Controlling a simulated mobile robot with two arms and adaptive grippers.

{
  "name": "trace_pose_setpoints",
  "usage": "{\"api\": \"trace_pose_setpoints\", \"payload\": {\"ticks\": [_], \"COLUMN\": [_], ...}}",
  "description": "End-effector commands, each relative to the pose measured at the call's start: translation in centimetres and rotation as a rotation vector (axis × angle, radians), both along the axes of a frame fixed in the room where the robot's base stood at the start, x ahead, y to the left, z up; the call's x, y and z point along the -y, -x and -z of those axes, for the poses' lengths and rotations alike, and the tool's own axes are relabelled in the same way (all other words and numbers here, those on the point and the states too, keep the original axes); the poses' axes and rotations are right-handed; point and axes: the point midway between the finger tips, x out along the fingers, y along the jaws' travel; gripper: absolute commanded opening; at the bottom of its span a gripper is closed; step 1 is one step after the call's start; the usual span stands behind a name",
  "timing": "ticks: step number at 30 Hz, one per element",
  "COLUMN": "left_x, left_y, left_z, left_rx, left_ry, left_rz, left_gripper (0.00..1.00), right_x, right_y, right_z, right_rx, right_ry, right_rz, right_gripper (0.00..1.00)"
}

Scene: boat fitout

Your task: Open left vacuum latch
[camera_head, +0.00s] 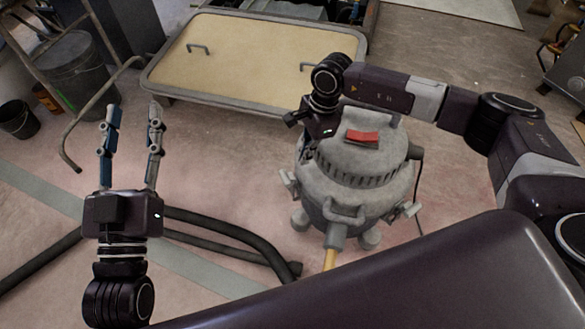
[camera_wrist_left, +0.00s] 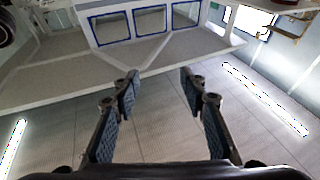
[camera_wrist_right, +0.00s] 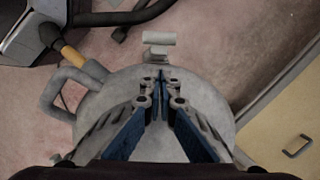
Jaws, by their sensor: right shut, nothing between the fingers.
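The grey vacuum (camera_head: 355,190) stands on the floor with a red switch (camera_head: 362,137) on its lid. Its left latch (camera_head: 288,182) is a small grey tab on the left side; in the right wrist view the latch (camera_wrist_right: 158,40) sticks out at the rim. I cannot tell if it is open. The right latch (camera_head: 410,210) is on the other side. My right gripper (camera_wrist_right: 160,82) is shut and empty above the vacuum's left part, its tips appearing short of the left latch. My left gripper (camera_head: 133,108) is open and empty, away from the vacuum, fingers pointing up.
A yellow-ended hose (camera_head: 330,258) joins the vacuum's front. Black tubes (camera_head: 225,228) lie on the floor to its left. A beige-topped low table (camera_head: 240,55) stands behind. A bin (camera_head: 75,75) and a black bucket (camera_head: 18,120) are at the far left. Floor left of the vacuum is partly clear.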

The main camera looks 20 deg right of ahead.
Motion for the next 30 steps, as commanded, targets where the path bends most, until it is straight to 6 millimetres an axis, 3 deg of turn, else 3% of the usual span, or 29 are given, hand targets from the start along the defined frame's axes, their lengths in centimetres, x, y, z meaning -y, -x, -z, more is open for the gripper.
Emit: {"api": "trace_pose_setpoints", "payload": {"ticks": [3, 12, 30], "left_x": [0.1, 0.0, -0.1], "left_y": [0.8, 3.1, 3.7], "left_z": [-2.0, -6.0, -6.9], "left_rx": [0.106, 0.305, 0.351], "left_ry": [0.029, 0.086, 0.098], "left_rz": [0.007, 0.018, 0.020], "left_gripper": [0.40, 0.40, 0.40], "right_x": [-0.3, -3.1, -3.6], "right_y": [0.1, 0.2, 0.3], "right_z": [1.9, 3.3, 3.6], "right_rx": [-0.003, -0.001, -0.002], "right_ry": [0.001, 0.000, 0.004], "right_rz": [-0.001, 0.000, 0.000], "right_gripper": [0.00, 0.00, 0.00]}}
